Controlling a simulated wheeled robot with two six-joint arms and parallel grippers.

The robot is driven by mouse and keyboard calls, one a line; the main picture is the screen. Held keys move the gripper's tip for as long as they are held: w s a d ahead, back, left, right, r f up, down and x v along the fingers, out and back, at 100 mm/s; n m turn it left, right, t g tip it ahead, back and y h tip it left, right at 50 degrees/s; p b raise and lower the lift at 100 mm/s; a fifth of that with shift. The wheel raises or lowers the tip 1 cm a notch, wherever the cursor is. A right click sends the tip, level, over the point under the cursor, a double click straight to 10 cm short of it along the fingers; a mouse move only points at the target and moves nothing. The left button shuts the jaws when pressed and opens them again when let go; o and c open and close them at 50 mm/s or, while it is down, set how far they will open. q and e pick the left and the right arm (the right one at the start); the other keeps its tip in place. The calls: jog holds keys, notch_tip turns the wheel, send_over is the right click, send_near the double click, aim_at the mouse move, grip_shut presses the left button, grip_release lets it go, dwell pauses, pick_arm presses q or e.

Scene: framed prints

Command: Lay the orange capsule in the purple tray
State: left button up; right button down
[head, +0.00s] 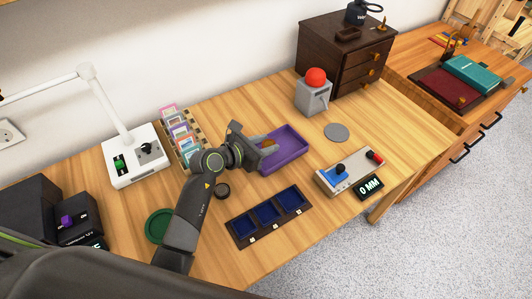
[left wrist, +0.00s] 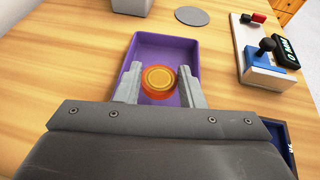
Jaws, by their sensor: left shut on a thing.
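The purple tray (head: 297,143) lies on the wooden table near the middle of the head view. It also shows in the left wrist view (left wrist: 180,45), under and beyond my gripper. The orange capsule (left wrist: 159,82) shows its round yellow-orange end between the two fingers, over the tray. In the head view only a small orange part of the capsule (head: 268,142) shows beside the gripper. My left gripper (head: 262,147) is shut on the capsule at the tray's left part. I cannot tell whether the capsule touches the tray floor. My right gripper is not in view.
A dark tray with blue compartments (head: 232,222) lies in front of the purple tray. A lever box (head: 335,180) stands to the right, a grey box with a red ball (head: 312,97) behind. A card rack (head: 196,159) stands to the left. Bare table lies right of the grey disc (head: 336,132).

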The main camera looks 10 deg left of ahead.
pick_arm(q)
jog(key=shift+f+b, duration=0.4)
jog(key=shift+f, duration=1.7)
jog(key=o, duration=0.7)
jog(key=shift+o, duration=0.2)
jog(key=shift+r, duration=0.1)
jog(key=shift+s+a+r, duration=0.1)
jog(key=v, duration=1.1)
jog(key=shift+s+a+r, duration=0.15)
jog(key=shift+s+r, duration=0.05)
jog(key=shift+s, duration=0.15)
